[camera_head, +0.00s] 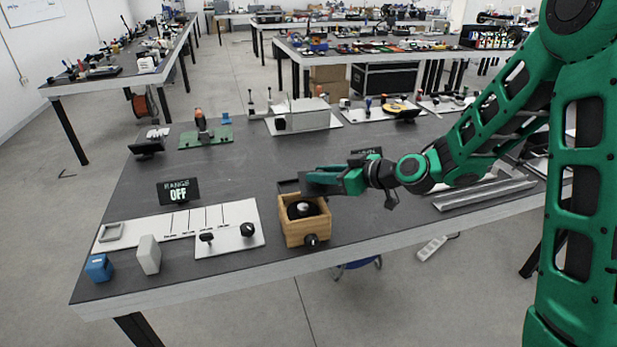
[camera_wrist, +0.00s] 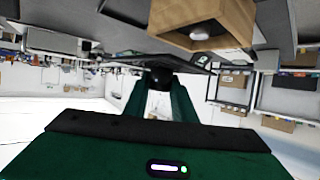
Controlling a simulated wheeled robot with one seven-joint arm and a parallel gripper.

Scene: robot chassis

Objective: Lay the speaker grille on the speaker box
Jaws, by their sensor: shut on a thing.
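The speaker box (camera_head: 292,232) is an open-topped wooden box near the table's front edge, with a dark cone and pale dome inside and a black knob in front. It also shows upside down at the top of the wrist view (camera_wrist: 205,25). My gripper (camera_head: 318,179) is just behind and above the box, reaching in from the right. It is shut on a thin dark piece, seemingly the speaker grille (camera_wrist: 187,62), seen nearly edge-on between the fingertips (camera_wrist: 158,85). The grille is apart from the box's top; the fingers hide much of it in the head view.
A black sign reading RANGE OFF (camera_head: 179,192), a white slider panel (camera_head: 180,226), a knob plate (camera_head: 229,238), and blue (camera_head: 98,268) and grey (camera_head: 148,255) blocks lie left. Metal rails (camera_head: 485,195) lie right. A grey box (camera_head: 303,115) stands behind. The table's middle left is clear.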

